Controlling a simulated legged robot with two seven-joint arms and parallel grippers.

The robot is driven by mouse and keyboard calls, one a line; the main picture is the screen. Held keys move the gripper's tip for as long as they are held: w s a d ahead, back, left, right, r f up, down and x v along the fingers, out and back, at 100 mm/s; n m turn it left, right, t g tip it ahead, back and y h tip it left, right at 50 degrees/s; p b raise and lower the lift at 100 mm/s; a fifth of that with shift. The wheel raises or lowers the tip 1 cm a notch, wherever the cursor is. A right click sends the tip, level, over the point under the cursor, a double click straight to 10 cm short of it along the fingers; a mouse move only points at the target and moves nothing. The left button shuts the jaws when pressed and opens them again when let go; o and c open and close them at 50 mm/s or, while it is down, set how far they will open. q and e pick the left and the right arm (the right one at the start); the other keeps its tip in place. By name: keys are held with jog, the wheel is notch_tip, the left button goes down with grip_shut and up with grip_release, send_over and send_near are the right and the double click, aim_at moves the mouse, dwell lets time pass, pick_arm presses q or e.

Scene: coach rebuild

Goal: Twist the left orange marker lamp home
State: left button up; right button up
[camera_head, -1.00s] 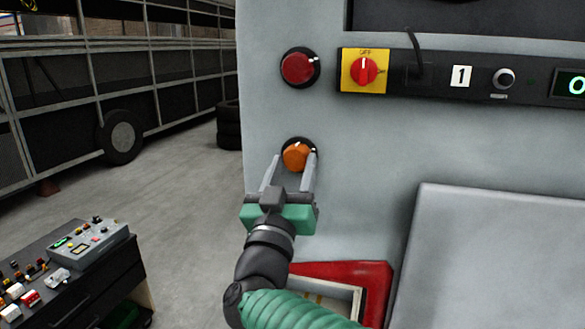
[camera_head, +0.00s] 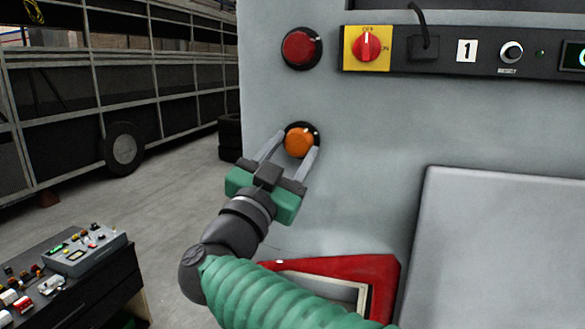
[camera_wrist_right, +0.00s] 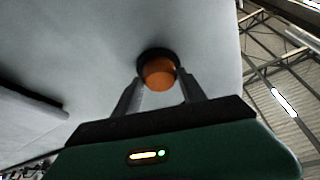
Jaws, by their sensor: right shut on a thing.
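The orange marker lamp (camera_head: 299,142) sits in a round black socket on the grey panel, below a red lamp (camera_head: 299,48). My right gripper (camera_head: 291,148) is shut on the orange lamp, with one finger on each side of it. In the right wrist view the orange lamp (camera_wrist_right: 160,74) shows between the two fingers (camera_wrist_right: 160,90), against its black ring. A small pale mark shows on the ring's right edge in the head view. My left gripper is not in view.
A black strip carries a yellow plate with a red rotary switch (camera_head: 367,46) and a cable. A red-framed opening (camera_head: 380,275) lies below, and a raised grey panel (camera_head: 500,250) stands at right. A dark bench (camera_head: 100,285) with lamps and a control box stands at lower left.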

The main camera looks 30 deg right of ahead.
jog(key=m, duration=0.2)
jog(key=m+g+b, duration=0.1)
jog(key=shift+w+a+f+m+g, duration=0.1)
jog(key=shift+w+f+m+g, duration=0.1)
jog(key=shift+m+g, duration=0.15)
jog(key=shift+r+m+g+b, duration=0.2)
jog(key=shift+m+g+b, duration=0.65)
jog(key=shift+m, duration=1.2)
